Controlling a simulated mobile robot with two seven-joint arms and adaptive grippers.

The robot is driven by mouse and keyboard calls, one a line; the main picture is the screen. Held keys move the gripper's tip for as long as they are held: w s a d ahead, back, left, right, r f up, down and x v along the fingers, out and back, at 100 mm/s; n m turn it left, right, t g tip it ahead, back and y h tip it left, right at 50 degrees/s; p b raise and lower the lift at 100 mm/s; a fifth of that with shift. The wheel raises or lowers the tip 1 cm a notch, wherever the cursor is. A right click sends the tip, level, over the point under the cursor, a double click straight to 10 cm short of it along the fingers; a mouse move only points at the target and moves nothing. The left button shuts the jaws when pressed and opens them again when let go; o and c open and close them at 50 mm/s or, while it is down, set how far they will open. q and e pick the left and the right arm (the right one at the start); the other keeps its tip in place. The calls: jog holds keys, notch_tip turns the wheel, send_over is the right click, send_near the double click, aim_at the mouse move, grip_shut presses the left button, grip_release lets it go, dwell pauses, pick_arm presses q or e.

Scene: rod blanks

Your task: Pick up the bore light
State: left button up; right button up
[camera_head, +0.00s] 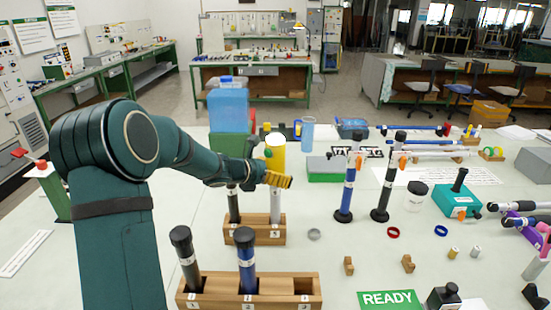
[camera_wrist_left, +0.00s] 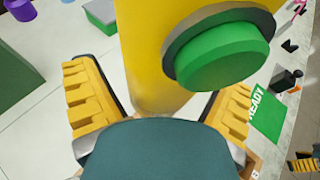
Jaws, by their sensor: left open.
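The bore light is upright, with a yellow body (camera_head: 277,153) above a silver tube (camera_head: 276,205) standing in a slot of the rear wooden rack (camera_head: 254,236). In the left wrist view its yellow body (camera_wrist_left: 150,60) and green round button (camera_wrist_left: 222,62) fill the upper middle. My left gripper (camera_head: 270,178) is at the lower part of the yellow body. Its yellow ribbed fingers are open, one on each side of the body; contact cannot be told. What looks like my right gripper (camera_wrist_left: 303,165) shows small at the lower right edge of the left wrist view.
A dark rod (camera_head: 234,205) stands beside the bore light in the same rack. The front rack (camera_head: 290,299) holds a black-topped rod (camera_head: 185,257) and a blue one (camera_head: 246,262). Blue (camera_head: 346,195) and black (camera_head: 385,192) rods stand to the right. A green READY mat (camera_head: 389,300) lies in front.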

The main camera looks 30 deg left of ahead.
pick_arm(q)
jog(key=c, duration=1.4)
jog(key=shift+r, duration=0.15)
